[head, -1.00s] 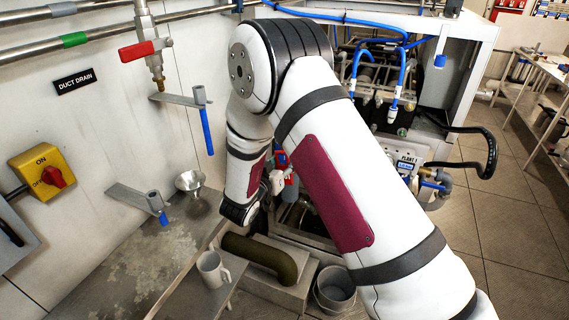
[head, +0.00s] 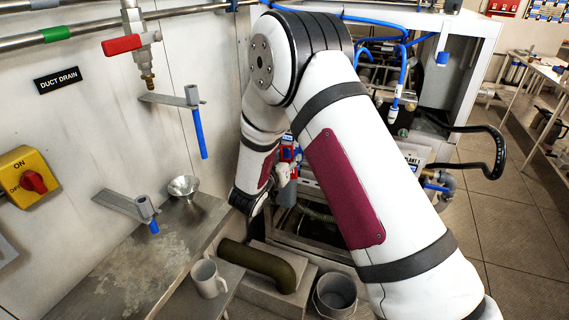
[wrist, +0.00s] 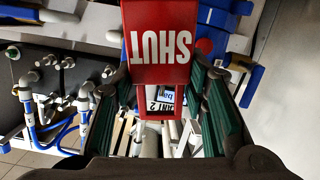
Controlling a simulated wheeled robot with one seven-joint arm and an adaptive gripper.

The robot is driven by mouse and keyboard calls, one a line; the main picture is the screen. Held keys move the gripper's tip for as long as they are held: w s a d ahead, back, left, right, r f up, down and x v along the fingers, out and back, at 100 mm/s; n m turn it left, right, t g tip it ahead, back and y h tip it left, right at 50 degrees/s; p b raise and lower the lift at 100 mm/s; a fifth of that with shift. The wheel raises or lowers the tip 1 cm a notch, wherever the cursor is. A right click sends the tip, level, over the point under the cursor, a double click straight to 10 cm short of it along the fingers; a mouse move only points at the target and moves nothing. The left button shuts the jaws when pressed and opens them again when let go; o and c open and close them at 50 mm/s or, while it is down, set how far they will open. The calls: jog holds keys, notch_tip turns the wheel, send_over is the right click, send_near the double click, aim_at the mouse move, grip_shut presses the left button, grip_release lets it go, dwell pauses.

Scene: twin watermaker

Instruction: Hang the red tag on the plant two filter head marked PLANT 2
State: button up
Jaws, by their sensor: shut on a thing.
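My gripper (wrist: 162,82) is shut on the red tag (wrist: 160,28), which reads SHUT upside down in the wrist view. The tag sits between the green-lined fingers, and its lower part forms a red frame with an opening. Through that opening an upside-down label ending in "ANT 2" (wrist: 167,97) shows, partly covered by the tag. Blue parts and a red round part lie behind the tag at upper right. I cannot tell whether the tag touches the filter head. In the head view my arm hides most of the gripper; a red and blue part (head: 288,153) shows beside it.
A label reading PLANT 1 (head: 412,160) stands right of my arm, with blue and black hoses around it. A steel bench (head: 130,262) with a funnel (head: 183,187), a grey mug (head: 207,279), an olive pipe elbow (head: 258,265) and a bucket (head: 336,293) are at lower left and centre.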

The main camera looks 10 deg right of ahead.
jog(key=shift+b+x, duration=0.95)
jog(key=shift+x, duration=1.1)
jog(key=shift+f, duration=0.15)
jog(key=o, duration=1)
